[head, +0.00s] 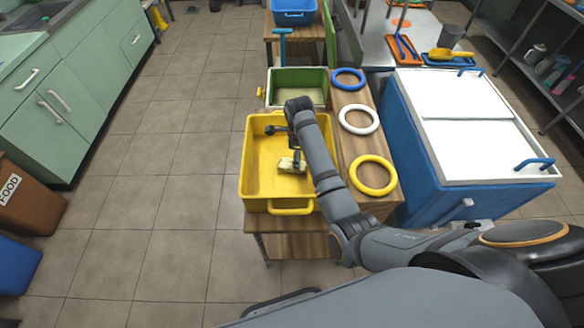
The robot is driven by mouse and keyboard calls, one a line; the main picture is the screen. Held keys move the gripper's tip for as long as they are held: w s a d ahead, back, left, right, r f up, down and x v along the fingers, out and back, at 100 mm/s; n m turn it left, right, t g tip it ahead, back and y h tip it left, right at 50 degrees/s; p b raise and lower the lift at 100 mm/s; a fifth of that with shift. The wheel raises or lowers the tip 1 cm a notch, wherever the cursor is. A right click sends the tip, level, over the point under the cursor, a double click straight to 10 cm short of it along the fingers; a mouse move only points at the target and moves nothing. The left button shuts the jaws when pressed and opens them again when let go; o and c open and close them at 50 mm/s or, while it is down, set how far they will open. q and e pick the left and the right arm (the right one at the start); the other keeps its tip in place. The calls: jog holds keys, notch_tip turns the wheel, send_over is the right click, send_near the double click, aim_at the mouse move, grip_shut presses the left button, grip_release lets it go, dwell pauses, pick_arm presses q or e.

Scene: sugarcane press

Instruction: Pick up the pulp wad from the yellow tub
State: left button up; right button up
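The yellow tub (253,187) stands on the wooden bench in the middle of the head view. The pulp wad (289,166) is a small pale yellow lump in the tub, right of its centre. My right arm reaches over the tub's right side, and my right gripper (285,144) points down into the tub. Its dark fingers look spread apart, one beyond the wad and one close by it. The arm hides part of the gripper and the tub's right wall, and I cannot tell whether a finger touches the wad. My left gripper is out of view.
Blue (347,79), white (358,119) and yellow (372,175) rings lie on the wooden bench right of the tub. A green tub (284,76) stands just behind it. A blue chest with a white top (470,126) stands at right. Tiled floor is clear at left.

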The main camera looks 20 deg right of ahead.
aim_at(292, 167)
jog(key=f, duration=0.5)
jog(key=w+f, duration=0.1)
jog(key=f, duration=0.2)
jog(key=shift+d+f, duration=0.25)
jog(key=shift+f, duration=0.05)
jog(key=c, duration=1.2)
jog(key=shift+r, duration=0.15)
